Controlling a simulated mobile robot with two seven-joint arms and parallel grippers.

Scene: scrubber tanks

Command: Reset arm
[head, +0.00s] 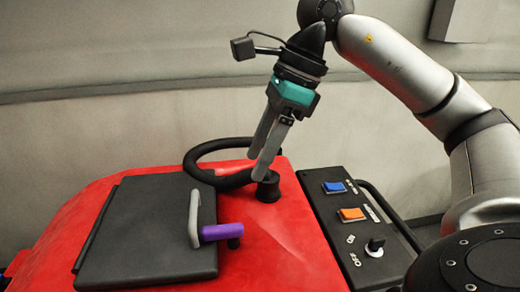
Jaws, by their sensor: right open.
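My right arm comes in from the right, and its gripper (261,167) points down and slightly left above the red machine. The gripper has a teal body and two long grey fingers that stand a little apart, with nothing between them. In the picture the fingertips are just above a short black knob (267,188); I cannot tell whether they touch it. My left gripper is not in view.
The red scrubber (284,252) carries a dark closed lid (150,235) with a grey handle (194,218) and a purple lever (221,232). A black ring-shaped hose (205,150) lies behind. A control panel (355,225) has blue (334,187) and orange (352,214) buttons.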

